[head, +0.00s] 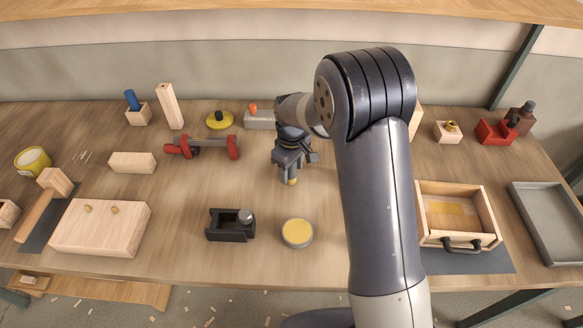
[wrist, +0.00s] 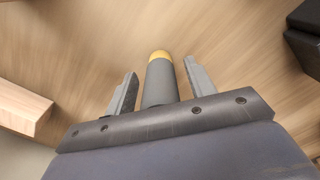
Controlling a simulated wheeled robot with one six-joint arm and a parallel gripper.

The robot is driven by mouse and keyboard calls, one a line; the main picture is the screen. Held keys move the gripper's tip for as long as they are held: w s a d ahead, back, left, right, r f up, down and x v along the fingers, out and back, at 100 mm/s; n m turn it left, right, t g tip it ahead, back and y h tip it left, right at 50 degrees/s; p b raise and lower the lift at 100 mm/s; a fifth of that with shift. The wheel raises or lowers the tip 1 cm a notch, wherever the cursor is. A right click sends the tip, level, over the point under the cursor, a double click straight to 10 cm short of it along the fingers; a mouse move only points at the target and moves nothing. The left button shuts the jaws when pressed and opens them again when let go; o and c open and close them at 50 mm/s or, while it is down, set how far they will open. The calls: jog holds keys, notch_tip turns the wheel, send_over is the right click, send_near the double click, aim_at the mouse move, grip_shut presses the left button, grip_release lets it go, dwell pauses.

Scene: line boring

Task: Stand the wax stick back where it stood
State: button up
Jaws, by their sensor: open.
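The wax stick (wrist: 160,80) is a grey cylinder with a yellow end, and lies between the two fingers of my gripper (wrist: 158,88) in the wrist view. A gap shows on each side of it, so my gripper is open around it and not clamped. Its yellow end points away from my palm; its near end is hidden by my gripper. In the head view my gripper (head: 294,163) is over the middle of the bench, with the yellow end of the stick (head: 291,182) just below the fingers. I cannot tell whether that end touches the bench.
A round tin with a yellow top (head: 297,232) and a black fixture (head: 231,225) stand in front. A red-ended clamp (head: 203,148) is to the left, and an open wooden drawer box (head: 457,190) to the right. My arm hides part of the bench.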

jog(key=shift+r, duration=0.1)
notch_tip(320, 180, up, 12)
jog(key=shift+r+b, duration=0.1)
jog(key=shift+b, duration=0.45)
